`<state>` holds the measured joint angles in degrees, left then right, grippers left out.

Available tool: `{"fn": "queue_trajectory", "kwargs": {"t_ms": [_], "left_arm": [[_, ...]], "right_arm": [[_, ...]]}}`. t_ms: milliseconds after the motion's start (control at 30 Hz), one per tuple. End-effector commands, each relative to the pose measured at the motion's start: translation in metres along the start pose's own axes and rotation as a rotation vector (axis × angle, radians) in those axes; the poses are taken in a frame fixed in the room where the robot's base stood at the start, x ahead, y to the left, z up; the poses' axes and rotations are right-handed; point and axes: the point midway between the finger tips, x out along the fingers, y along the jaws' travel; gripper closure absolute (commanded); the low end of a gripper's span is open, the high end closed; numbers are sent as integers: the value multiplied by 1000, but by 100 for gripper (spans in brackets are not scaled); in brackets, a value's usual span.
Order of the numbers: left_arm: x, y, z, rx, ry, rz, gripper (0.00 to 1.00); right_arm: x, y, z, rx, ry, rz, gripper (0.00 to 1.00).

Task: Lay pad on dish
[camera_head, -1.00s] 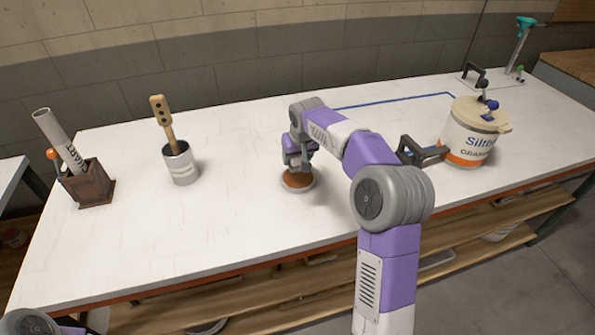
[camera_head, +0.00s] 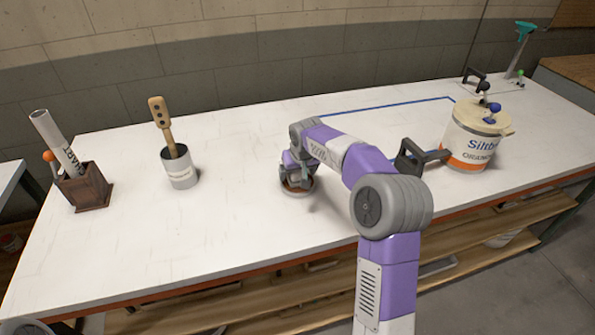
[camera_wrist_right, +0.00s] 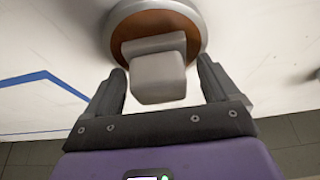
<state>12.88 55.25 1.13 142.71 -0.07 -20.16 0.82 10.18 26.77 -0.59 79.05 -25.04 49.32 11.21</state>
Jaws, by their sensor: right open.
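A round dish (camera_head: 311,188) with a grey rim and a brown inside sits on the white table in front of my right gripper's arm. It also shows at the top of the right wrist view (camera_wrist_right: 203,32). A pale grey block, apparently the pad (camera_wrist_right: 158,78), shows over the dish's brown face, between my right fingers. Whether it touches the dish is unclear. My right gripper (camera_wrist_right: 162,72) is open, with its fingers on either side of the block and gaps visible. In the head view, the right gripper (camera_head: 295,180) is low over the dish.
A white bucket (camera_head: 468,143) with an orange band and a black-handled object (camera_head: 420,157) stand to the right. A grey cup (camera_head: 180,170) with a wooden tool and a brown box (camera_head: 88,187) with a rolled tube stand left. The table's middle left is clear.

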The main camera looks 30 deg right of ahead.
Motion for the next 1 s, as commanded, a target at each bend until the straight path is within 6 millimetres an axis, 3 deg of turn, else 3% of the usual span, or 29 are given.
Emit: {"fn": "queue_trajectory", "kwargs": {"t_ms": [233,700,1000], "left_arm": [[-4,1,0,0,0,0,57],[-29,11,1,0,0,0,57],[-34,12,2,0,0,0,57]], "right_arm": [[-9,0,-2,0,3,0,12],[-102,0,-3,0,3,-1,12],[-123,0,-1,0,-1,0,12]]}}
